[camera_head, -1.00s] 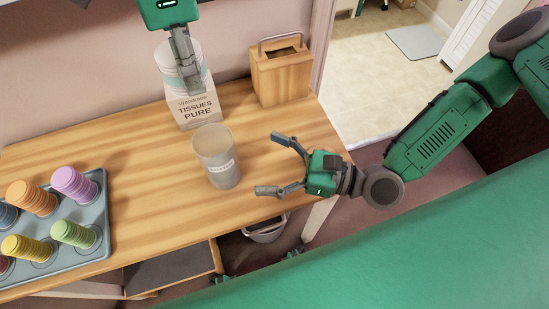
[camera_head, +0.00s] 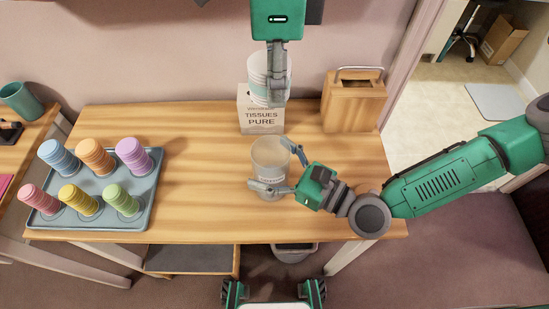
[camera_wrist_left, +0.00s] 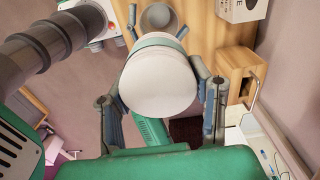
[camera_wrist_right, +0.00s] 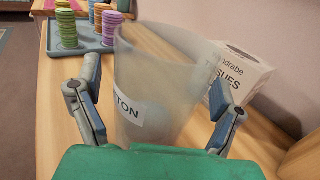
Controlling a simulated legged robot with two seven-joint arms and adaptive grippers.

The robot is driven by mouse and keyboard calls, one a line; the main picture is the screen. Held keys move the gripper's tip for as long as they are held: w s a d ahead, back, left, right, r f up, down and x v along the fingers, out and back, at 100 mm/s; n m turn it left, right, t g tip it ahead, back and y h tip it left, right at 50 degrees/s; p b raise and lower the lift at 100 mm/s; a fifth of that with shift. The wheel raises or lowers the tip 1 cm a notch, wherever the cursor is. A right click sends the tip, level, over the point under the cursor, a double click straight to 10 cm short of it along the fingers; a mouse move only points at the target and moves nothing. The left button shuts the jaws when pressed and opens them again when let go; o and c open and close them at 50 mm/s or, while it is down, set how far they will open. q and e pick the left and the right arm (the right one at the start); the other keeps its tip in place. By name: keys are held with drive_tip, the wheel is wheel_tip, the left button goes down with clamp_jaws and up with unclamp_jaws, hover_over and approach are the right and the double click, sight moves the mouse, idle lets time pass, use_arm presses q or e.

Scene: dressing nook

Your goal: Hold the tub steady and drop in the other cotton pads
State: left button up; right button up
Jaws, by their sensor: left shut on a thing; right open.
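The frosted tub (camera_head: 270,157) with a white label stands upright on the wooden table. It also shows in the right wrist view (camera_wrist_right: 158,85), between the fingers of my right gripper. My right gripper (camera_head: 277,166) is open around the tub; I cannot tell whether a finger touches it. My left gripper (camera_head: 275,95) is shut on a stack of white cotton pads (camera_head: 259,75) with a teal band, held up in front of the tissue box. In the left wrist view the stack (camera_wrist_left: 160,82) sits between both fingers, with the tub's round mouth (camera_wrist_left: 159,18) beyond it.
A white tissue box (camera_head: 262,121) stands behind the tub. A wooden box with a handle (camera_head: 352,104) is at the back right. A grey tray (camera_head: 146,214) with several coloured disc stacks is at the left. Table between tray and tub is clear.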

use_arm(q)
drive_tip(key=shift+d, duration=0.15)
use_arm(e)
drive_tip(key=shift+d, duration=0.15)
drive_tip(key=c, duration=1.3)
use_arm(q)
drive_tip(key=shift+a+f, duration=0.2)
drive_tip(key=shift+f, duration=0.5)
approach(276, 137)
drive_tip(key=shift+s+f, duration=0.55)
drive_tip(key=shift+f, duration=0.4)
drive_tip(key=shift+s+f, duration=0.55)
drive_tip(key=shift+f, duration=0.35)
drive_tip(key=shift+s+f, duration=0.55)
drive_tip(key=shift+f, duration=0.4)
drive_tip(key=o, duration=1.1)
drive_tip(key=shift+r, duration=0.15)
wheel_tip(276, 137, up, 12)
drive_tip(key=shift+f, duration=0.1)
